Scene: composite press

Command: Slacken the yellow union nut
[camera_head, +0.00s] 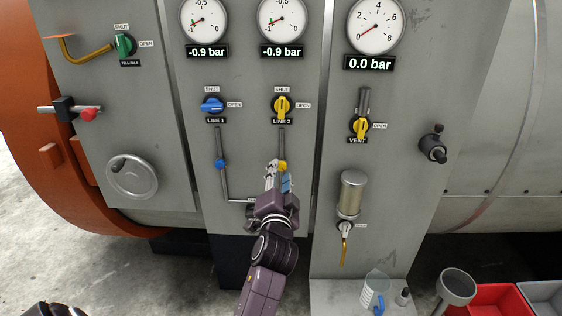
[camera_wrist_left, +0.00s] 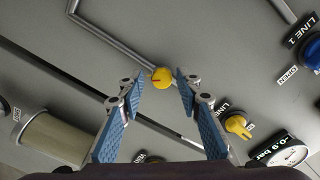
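The yellow union nut (camera_head: 282,165) sits on the thin grey pipe below the LINE 2 valve on the grey panel. In the left wrist view the yellow nut (camera_wrist_left: 161,78) has a small red mark and shows between my fingertips. My left gripper (camera_head: 277,175) is open, with its blue-padded fingers (camera_wrist_left: 159,83) spread to either side of the nut. A gap shows between each fingertip and the nut, and I cannot tell whether the tips reach around it in depth. My right gripper is not in view.
A blue union nut (camera_head: 220,164) is on the LINE 1 pipe to the left. Above are the blue LINE 1 valve (camera_head: 212,105) and yellow LINE 2 valve (camera_head: 282,105). A metal canister (camera_head: 350,193) stands out to the right. A jug (camera_head: 375,287) stands low right.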

